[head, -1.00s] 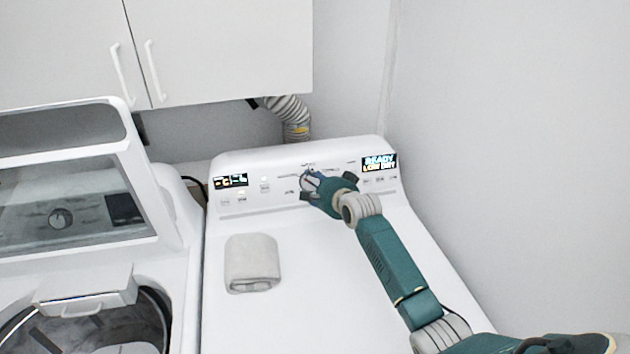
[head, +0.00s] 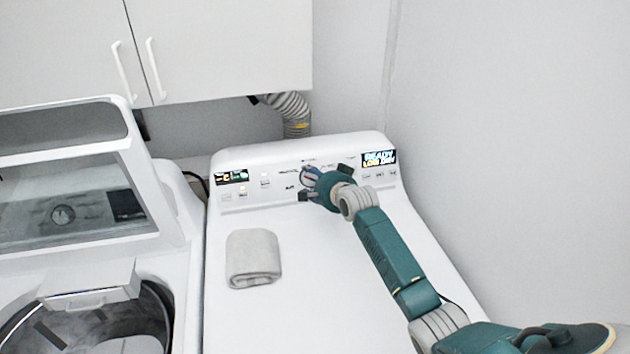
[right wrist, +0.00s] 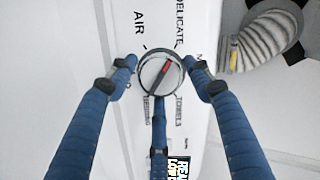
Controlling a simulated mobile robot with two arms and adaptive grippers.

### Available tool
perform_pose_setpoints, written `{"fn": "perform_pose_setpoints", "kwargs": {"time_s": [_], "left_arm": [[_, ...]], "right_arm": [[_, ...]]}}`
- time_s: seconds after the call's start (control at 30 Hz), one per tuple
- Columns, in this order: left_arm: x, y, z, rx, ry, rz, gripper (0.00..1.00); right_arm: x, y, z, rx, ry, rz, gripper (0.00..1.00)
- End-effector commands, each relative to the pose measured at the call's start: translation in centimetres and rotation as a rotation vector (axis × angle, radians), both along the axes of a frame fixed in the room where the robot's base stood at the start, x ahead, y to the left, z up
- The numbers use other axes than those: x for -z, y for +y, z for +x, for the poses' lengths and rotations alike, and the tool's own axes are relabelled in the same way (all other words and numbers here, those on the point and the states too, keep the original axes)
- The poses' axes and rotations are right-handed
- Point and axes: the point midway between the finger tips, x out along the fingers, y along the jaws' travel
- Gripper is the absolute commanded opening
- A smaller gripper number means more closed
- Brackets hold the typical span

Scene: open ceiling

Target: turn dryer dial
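The dryer dial (right wrist: 160,74) is a round silver-rimmed knob with a red mark, on the dryer's back panel. Printed words such as AIR, DELICATE and TOWELS surround it. In the head view the dial (head: 309,176) is partly covered by my right gripper (head: 316,181). In the right wrist view the blue fingers of my right gripper (right wrist: 159,72) are spread around the dial, two at its upper sides and one below. Small gaps seem to show beside the side fingertips; contact of the lower one is unclear. My left gripper is not in view.
The white dryer (head: 330,270) has a folded grey cloth (head: 252,258) on top. An open washer (head: 75,260) stands at left. Cabinets (head: 220,50) hang above, a vent hose (head: 293,112) runs behind, and a wall (head: 520,150) bounds the right.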

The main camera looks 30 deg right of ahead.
Motion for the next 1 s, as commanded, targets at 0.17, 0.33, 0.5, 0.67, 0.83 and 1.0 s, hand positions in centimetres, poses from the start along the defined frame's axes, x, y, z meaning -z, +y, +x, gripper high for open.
{"fn": "perform_pose_setpoints", "kwargs": {"time_s": [0.17, 0.33, 0.5, 0.67, 0.83, 1.0], "left_arm": [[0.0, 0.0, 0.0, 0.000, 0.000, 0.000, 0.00], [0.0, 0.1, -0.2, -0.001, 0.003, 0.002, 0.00], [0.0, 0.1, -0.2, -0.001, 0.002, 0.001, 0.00], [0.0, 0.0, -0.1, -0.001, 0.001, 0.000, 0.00], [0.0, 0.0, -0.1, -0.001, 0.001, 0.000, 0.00], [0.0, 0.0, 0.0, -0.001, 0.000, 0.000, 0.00]], "right_arm": [[0.0, 0.0, 0.0, 0.000, 0.000, 0.001, 0.65], [0.1, 0.0, -0.1, 0.001, 0.002, 0.000, 0.65], [-0.4, 0.0, -1.0, 0.000, 0.000, 0.001, 0.65], [-1.3, 0.2, -3.2, 0.000, 0.000, 0.001, 0.65], [-2.7, 0.5, -6.2, 0.000, 0.000, 0.000, 0.65], [-3.9, 0.8, -8.7, -0.001, 0.000, -0.001, 0.65]]}}
